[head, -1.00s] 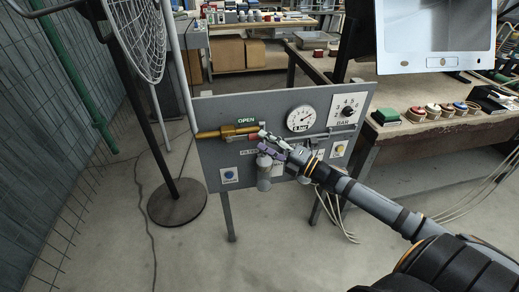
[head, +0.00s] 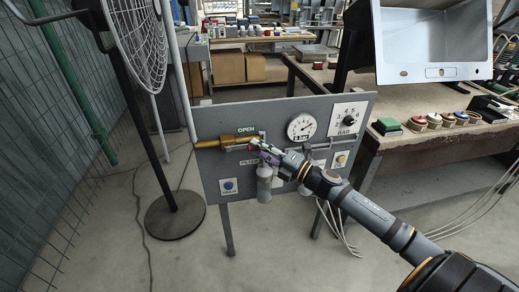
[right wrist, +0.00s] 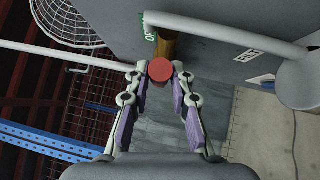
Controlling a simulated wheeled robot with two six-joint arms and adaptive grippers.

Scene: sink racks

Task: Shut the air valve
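The air valve is a brass body (head: 228,142) with a red handle (head: 254,144) at its right end, on a grey panel below a green OPEN sign (head: 246,130). My right gripper (head: 259,146) is at the handle, coming from the right and partly covering it. In the right wrist view, the round red handle end (right wrist: 160,70) sits between the fingertips of the right gripper (right wrist: 160,75), with the brass (right wrist: 168,46) behind it. The fingers are spread around it; whether they touch it is unclear. My left gripper is not in view.
The grey panel (head: 205,168) also carries a pressure gauge (head: 301,127), a BAR dial (head: 348,116), a grey filter cylinder (head: 264,185) and a blue button (head: 228,186). A fan (head: 135,40) stands at left. A workbench (head: 400,142) with coloured buttons stands at right.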

